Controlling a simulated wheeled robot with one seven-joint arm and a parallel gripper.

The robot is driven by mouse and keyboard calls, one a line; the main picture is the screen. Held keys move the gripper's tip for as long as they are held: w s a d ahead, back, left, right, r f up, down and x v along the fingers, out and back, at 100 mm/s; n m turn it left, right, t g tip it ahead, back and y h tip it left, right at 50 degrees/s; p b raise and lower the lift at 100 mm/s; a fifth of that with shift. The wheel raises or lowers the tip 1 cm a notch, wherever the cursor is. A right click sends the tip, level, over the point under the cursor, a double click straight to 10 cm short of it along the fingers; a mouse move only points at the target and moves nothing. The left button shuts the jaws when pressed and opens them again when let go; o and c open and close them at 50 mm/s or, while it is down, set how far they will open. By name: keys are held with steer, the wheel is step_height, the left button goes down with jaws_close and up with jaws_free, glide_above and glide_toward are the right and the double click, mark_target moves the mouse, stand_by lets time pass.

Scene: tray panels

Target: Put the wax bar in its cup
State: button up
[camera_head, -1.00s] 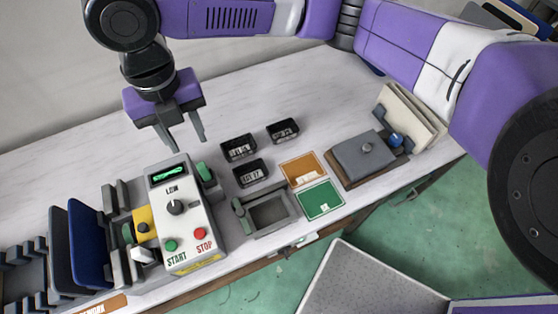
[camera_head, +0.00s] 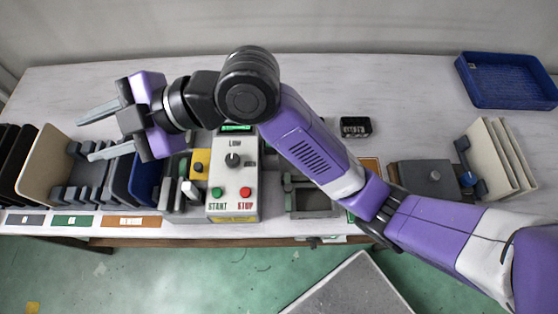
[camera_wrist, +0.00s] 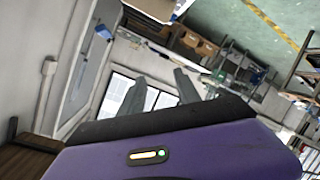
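I cannot make out the wax bar in either view. One small black labelled cup (camera_head: 355,127) stands on the table right of my forearm; I cannot read its label, so I cannot tell whether it is the wax bar's cup. Other small cups are hidden behind my arm. My gripper (camera_head: 84,138) is open and empty, its two fingers pointing left above the racks at the table's left side. In the wrist view my gripper (camera_wrist: 160,75) has its fingers apart with only the room behind them.
A control box (camera_head: 233,180) with START and STOP buttons stands at the front middle, beside upright dark panels (camera_head: 145,180). A grey block (camera_head: 425,180), cream panels (camera_head: 497,155) and a blue tray (camera_head: 508,82) are on the right. The table's back left is clear.

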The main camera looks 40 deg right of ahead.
steer(key=s+d+f+m+t+h, duration=0.95)
steer(key=s+d+f+m, duration=0.45)
steer(key=m, duration=0.6)
steer(key=s+d+g+h, duration=0.1)
steer(key=s+d, duration=0.5)
steer(key=s, duration=0.3)
steer(key=s+d+h, duration=0.2)
steer(key=s+d, duration=0.5)
steer(key=s, duration=0.2)
steer(key=shift+r+g, duration=0.15)
steer(key=shift+g, duration=0.2)
steer(key=shift+d, duration=0.1)
